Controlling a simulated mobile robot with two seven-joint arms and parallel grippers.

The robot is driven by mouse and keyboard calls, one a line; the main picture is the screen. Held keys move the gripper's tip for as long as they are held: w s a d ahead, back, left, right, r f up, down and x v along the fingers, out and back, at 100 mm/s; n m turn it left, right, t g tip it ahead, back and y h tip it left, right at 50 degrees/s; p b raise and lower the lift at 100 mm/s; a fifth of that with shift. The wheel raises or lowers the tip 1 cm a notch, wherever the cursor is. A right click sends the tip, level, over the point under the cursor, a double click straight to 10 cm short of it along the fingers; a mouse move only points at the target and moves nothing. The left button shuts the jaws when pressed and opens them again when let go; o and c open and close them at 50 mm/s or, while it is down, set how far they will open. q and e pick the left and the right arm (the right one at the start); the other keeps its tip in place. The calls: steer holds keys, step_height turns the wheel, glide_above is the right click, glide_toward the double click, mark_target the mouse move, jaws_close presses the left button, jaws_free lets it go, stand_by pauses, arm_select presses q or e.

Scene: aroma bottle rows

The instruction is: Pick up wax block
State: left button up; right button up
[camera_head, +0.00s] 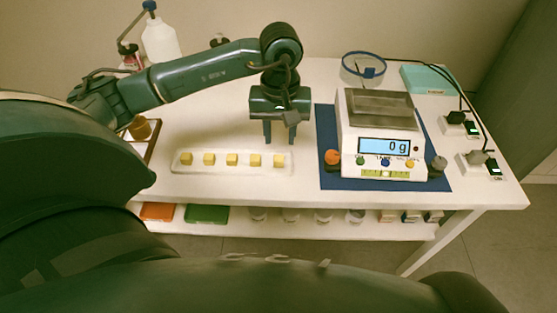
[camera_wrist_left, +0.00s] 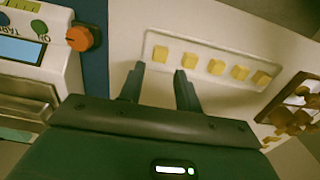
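Several yellow wax blocks stand in a row on a white tray (camera_head: 220,170) on the table; the rightmost is a wax block (camera_head: 279,160) in the head view. In the left wrist view the nearest wax block (camera_wrist_left: 160,54) is just beyond the fingertips, and the tray (camera_wrist_left: 228,47) runs off to the right. My left gripper (camera_head: 280,143) is open and empty, fingers pointing down, over the table just behind the right end of the tray. It also shows in the left wrist view (camera_wrist_left: 160,70). My right gripper is not in view.
A scale (camera_head: 380,135) reading 0 g stands on a blue mat (camera_head: 437,182) to the right. A wooden rack with brown bottles (camera_wrist_left: 292,118) lies left of the tray. A white bottle (camera_head: 160,40) stands at the back left. Table between tray and mat is clear.

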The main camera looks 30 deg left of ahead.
mark_target(279, 159)
arm_select(q)
step_height(279, 159, down, 8)
steer(key=shift+a+r, duration=0.1)
steer(key=shift+r, duration=0.15)
jaws_close()
stand_by(0.4)
